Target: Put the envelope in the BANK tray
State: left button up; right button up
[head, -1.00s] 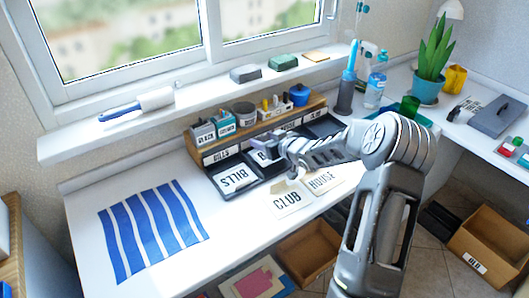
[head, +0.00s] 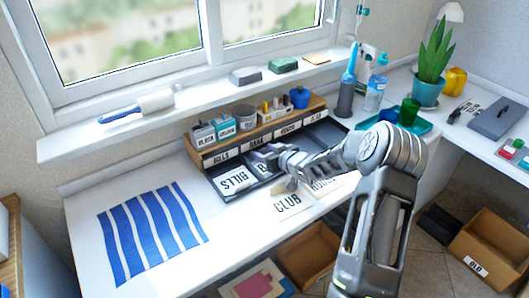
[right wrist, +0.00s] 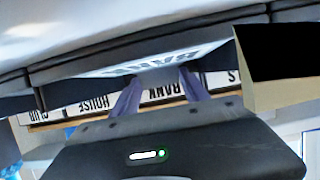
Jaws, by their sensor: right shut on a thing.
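My right gripper (head: 268,158) is shut on a white envelope marked BANK (head: 262,169), mostly hidden by the gripper in the head view. In the right wrist view the envelope (right wrist: 165,62) shows its lettering beyond the fingertips (right wrist: 160,85). The dark tray row has labels BILLS, BANK, HOUSE and CLUB. The envelope is at the BANK tray (head: 252,158), the second compartment from the left; I cannot tell whether it touches the tray floor. A BILLS envelope (head: 235,179) lies in the BILLS tray. My left gripper is not in view.
CLUB (head: 289,204) and HOUSE (head: 325,184) envelopes lie on the desk in front of the trays, the latter partly under my arm. A wooden organizer (head: 255,130) stands behind the trays. A striped blue cloth (head: 152,230) lies at left, with bare desk between.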

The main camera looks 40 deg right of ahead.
jog(key=o, duration=1.3)
jog(key=shift+f, duration=0.1)
jog(key=shift+r, duration=0.2)
jog(key=p+v, duration=0.1)
jog(key=v, duration=1.1)
